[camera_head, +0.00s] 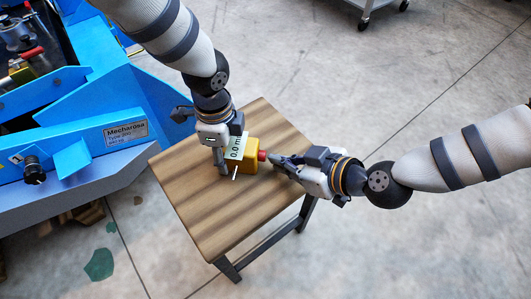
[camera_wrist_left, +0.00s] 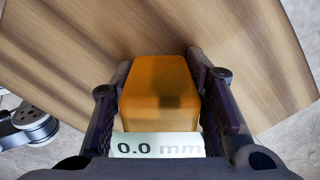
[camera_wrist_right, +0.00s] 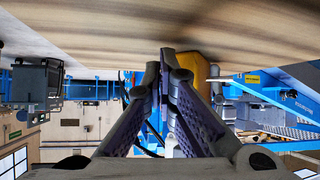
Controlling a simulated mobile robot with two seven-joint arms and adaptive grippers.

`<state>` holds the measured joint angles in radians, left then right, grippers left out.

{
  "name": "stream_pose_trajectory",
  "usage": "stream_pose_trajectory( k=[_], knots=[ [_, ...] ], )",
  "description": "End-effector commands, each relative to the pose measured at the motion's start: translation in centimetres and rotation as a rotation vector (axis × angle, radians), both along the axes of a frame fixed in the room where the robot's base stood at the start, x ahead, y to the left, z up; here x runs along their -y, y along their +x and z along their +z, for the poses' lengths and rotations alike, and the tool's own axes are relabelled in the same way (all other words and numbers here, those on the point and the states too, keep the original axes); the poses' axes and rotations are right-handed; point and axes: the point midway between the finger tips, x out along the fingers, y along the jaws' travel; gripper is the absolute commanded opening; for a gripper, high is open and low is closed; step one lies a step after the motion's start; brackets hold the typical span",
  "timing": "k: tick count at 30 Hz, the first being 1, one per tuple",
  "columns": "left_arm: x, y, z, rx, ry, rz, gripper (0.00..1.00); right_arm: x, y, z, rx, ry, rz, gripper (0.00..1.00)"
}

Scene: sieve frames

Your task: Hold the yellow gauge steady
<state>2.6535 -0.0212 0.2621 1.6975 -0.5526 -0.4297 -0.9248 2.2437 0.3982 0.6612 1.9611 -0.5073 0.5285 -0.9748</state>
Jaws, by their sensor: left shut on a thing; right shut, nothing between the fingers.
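The yellow gauge (camera_head: 250,157) is held at the tabletop's middle, with a pale "0.0 mm" display (camera_head: 236,147), a red knob (camera_head: 262,155) on its right side and a thin pale pin (camera_head: 235,173) below. My left gripper (camera_head: 229,153) is shut on the gauge. In the left wrist view the gauge (camera_wrist_left: 160,90) fills the space between both fingers. My right gripper (camera_head: 272,158) is shut and empty, its tips close to the red knob; I cannot tell whether they touch. In the right wrist view the gauge (camera_wrist_right: 190,66) is partly hidden behind the fingers (camera_wrist_right: 165,52).
The wooden stool (camera_head: 215,225) has free room at its front and right. A wheeled cart (camera_head: 368,8) is at the top. The concrete floor (camera_head: 420,250) is clear at the right.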

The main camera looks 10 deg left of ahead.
Motion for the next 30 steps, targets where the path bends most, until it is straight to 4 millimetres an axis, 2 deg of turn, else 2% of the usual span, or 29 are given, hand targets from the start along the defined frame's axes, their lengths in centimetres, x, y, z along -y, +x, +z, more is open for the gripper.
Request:
stream_pose_trajectory(
  k=[3, 13, 24, 30],
  knots=[
    [0.0, 0.0, 0.0, 0.001, 0.0, 0.0, 0.0, 0.7, 0.0, 0.0, -0.001, 0.001, -0.002, 0.0],
    [0.0, 0.0, 0.0, 0.001, 0.001, 0.001, 0.0, 1.1, 0.0, 0.0, 0.0, -0.001, -0.002, 0.0],
    [0.0, 0.0, 0.0, 0.001, 0.001, 0.001, 0.0, 4.7, 0.0, 0.0, 0.001, 0.0, -0.003, 0.0],
    [0.0, 0.0, 0.0, 0.001, 0.001, 0.001, 0.0, 5.9, -0.1, 0.0, -0.001, -0.001, -0.003, 0.0]
  ],
)
